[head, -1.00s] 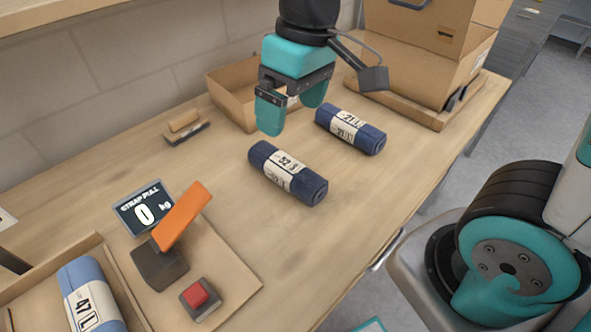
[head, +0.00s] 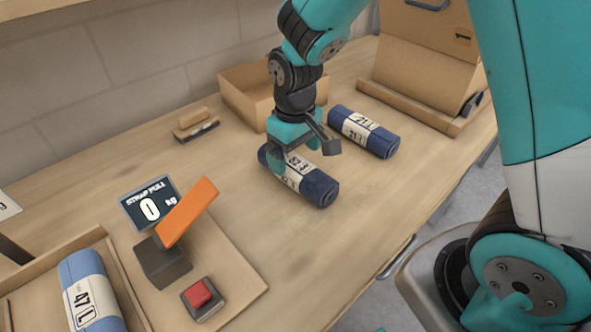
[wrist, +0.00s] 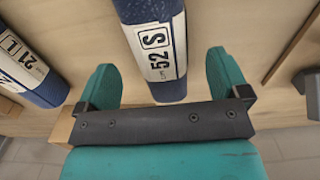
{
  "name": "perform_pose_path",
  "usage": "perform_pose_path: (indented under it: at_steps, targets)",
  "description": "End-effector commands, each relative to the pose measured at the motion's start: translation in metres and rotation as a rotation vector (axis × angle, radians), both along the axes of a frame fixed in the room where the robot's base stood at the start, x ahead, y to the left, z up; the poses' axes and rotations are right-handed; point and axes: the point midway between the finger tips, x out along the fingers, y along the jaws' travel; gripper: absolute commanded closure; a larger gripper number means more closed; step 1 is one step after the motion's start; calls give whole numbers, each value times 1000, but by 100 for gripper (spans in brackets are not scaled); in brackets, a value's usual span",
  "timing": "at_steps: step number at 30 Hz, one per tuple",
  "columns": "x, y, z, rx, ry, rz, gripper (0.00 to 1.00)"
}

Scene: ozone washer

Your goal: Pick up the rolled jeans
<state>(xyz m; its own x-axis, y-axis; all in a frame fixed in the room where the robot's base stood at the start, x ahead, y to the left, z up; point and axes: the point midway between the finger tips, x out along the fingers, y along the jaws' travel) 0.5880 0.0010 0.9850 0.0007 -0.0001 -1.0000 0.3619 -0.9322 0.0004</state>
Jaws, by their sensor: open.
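A dark blue jeans roll with a white "52 S" band (head: 318,187) lies on the wooden table. My gripper (head: 292,158) is low over its far part and hides some of the band. In the wrist view the "52 S" roll (wrist: 157,45) lies between my two open fingers (wrist: 162,68), with a gap visible on each side. A second dark blue roll marked "21 L" (head: 375,138) lies to the right; it also shows at the left of the wrist view (wrist: 28,68). A light blue roll marked "47 L" (head: 85,285) lies in a tray at lower left.
An open cardboard box (head: 240,97) stands behind my gripper, with a larger carton (head: 425,70) at back right. At left are a "strap pull" display (head: 150,203), an orange lever (head: 187,212) and a red button (head: 200,293). The table in front of the "52 S" roll is clear.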

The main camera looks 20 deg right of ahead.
Motion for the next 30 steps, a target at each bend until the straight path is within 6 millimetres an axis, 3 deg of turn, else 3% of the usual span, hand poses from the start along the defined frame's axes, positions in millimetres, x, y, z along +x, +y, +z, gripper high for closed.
perform_pose_path:
  at_steps: [10,19,20,28,30]
  targets:
    - [-2,-2,-45,-1,5,1,6]
    - [-1,-1,-52,0,1,0,6]
    - [-1,-1,-52,0,1,0,9]
    - [-1,-1,-52,0,1,0,71]
    - [-1,-1,-52,0,0,0,71]
